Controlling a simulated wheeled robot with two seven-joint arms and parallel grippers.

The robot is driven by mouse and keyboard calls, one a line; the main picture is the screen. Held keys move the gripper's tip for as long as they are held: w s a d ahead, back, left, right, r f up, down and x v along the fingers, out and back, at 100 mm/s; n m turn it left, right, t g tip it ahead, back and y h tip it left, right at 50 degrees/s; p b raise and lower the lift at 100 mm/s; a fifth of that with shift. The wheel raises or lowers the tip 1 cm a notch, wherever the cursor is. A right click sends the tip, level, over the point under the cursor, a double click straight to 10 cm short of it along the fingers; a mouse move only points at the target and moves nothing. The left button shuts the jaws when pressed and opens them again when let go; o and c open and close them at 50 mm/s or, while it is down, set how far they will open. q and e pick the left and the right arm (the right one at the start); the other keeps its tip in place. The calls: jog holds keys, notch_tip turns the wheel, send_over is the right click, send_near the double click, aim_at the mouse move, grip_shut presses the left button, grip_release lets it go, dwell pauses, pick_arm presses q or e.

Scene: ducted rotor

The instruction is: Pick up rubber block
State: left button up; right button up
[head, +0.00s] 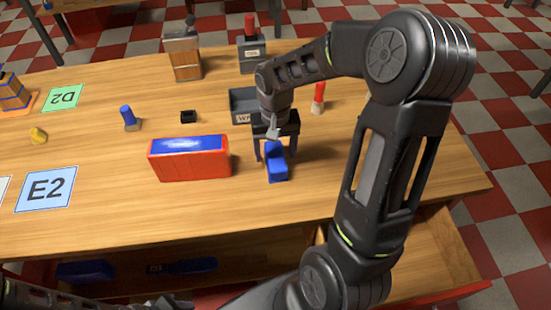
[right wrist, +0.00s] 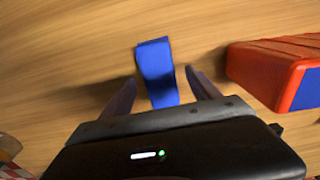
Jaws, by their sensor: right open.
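A small blue block (head: 277,168), which I take as the rubber block, lies on the wooden table right of a red box. My right gripper (head: 275,150) is open, pointing down at the block's far end in the head view. In the right wrist view the block (right wrist: 156,72) lies between the two spread fingers (right wrist: 160,80), with a gap visible on each side.
The red box with a blue top (head: 190,168) stands close left of the block; it also shows in the right wrist view (right wrist: 285,75). A grey bin (head: 243,104) and a red-topped cylinder (head: 318,98) stand behind. An open drawer (head: 440,265) juts out below the table's front edge.

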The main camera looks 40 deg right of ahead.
aim_at(276, 155)
notch_tip(276, 155, down, 4)
jog(key=shift+r, duration=0.2)
jog(key=shift+c, duration=0.3)
grip_shut()
dwell(0.8)
